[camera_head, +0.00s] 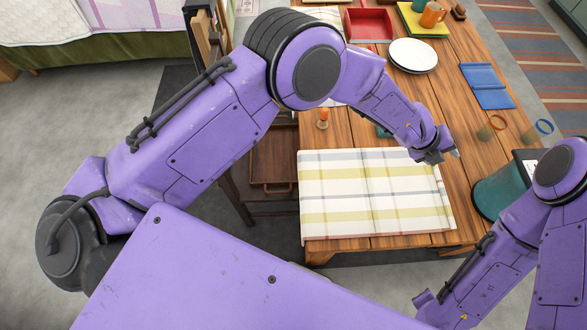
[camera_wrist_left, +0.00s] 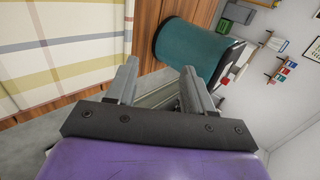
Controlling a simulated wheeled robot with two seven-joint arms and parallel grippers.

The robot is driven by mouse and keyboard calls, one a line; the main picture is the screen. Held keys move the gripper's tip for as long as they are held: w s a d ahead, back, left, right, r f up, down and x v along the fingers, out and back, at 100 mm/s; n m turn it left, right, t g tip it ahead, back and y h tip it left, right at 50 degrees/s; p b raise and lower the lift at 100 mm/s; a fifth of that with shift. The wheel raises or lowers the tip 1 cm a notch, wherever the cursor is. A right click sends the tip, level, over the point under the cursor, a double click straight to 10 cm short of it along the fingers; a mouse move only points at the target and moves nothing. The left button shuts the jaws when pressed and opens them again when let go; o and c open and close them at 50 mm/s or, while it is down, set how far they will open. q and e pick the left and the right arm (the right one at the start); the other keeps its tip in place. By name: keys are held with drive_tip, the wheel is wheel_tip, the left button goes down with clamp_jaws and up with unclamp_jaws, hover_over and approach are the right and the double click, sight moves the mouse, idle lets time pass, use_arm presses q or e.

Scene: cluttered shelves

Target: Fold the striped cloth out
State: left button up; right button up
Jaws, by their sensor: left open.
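The striped cloth (camera_head: 355,215), white with yellow and blue-grey stripes, lies flat along the near edge of the wooden table, with a faint crease down its middle. It also shows at the upper left of the left wrist view (camera_wrist_left: 55,50). My left gripper (camera_head: 440,156) is near the cloth's far right corner. Its two fingers stand apart with no cloth between them in the left wrist view (camera_wrist_left: 159,70). I cannot tell its height above the table. My right arm comes in at the lower right, but its gripper is not visible.
A small orange-topped item (camera_head: 323,119) stands beyond the cloth. Blue folders (camera_head: 487,85), a white plate (camera_head: 413,56) and a red tray (camera_head: 370,25) are farther back. Bare wood lies right of the cloth.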

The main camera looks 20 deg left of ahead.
use_arm(q)
drive_tip(key=b+v, duration=0.1)
drive_tip(key=v, duration=0.6)
idle(0.6)
